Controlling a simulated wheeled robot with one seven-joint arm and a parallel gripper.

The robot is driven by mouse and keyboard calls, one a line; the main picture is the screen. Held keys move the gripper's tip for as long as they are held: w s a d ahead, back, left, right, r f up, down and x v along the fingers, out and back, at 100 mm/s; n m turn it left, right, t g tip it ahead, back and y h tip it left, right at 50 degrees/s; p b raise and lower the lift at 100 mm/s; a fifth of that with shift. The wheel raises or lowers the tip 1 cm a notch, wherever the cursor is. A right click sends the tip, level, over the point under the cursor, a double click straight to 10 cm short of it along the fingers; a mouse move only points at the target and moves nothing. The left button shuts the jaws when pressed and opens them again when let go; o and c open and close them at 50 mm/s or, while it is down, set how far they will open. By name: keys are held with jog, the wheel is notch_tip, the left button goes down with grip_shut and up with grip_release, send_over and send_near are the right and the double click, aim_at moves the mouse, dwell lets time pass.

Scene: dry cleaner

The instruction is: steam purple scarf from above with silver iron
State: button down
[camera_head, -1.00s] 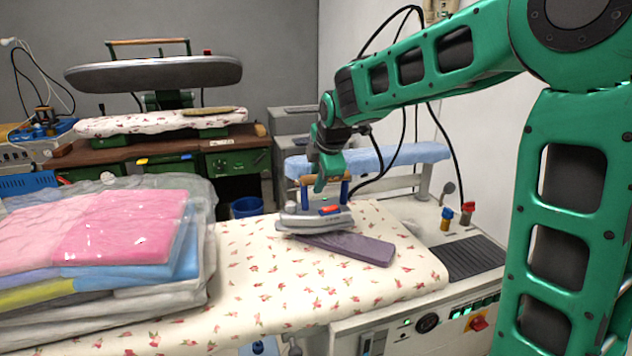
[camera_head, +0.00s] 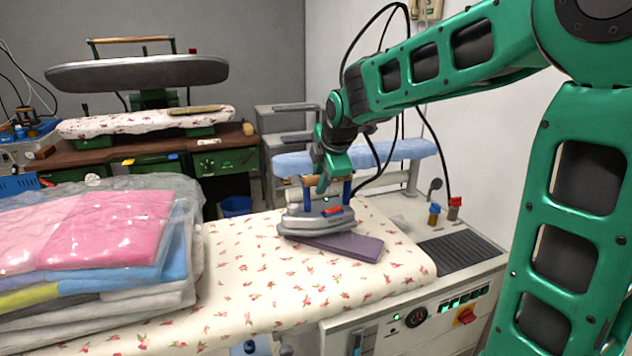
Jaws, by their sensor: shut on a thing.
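The purple scarf (camera_head: 352,246) lies folded flat on the floral-covered ironing board (camera_head: 250,285). The silver iron (camera_head: 312,222), with a red part on top and a wooden handle on blue posts, is over the left part of the scarf and hides it. My gripper (camera_head: 328,180) is shut on the iron's handle from above. I cannot tell whether the soleplate touches the scarf or sits slightly above it. The right part of the scarf shows uncovered.
A stack of plastic-wrapped folded clothes (camera_head: 110,232) covers the board's left side. A black grille (camera_head: 462,252) and red and blue knobs (camera_head: 442,212) are at the right. A light-blue padded arm (camera_head: 395,152) is behind the iron. The front middle of the board is clear.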

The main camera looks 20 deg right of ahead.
jog(key=shift+s+d, duration=5.3)
jog(key=shift+d, duration=0.1)
jog(key=shift+r, duration=2.8)
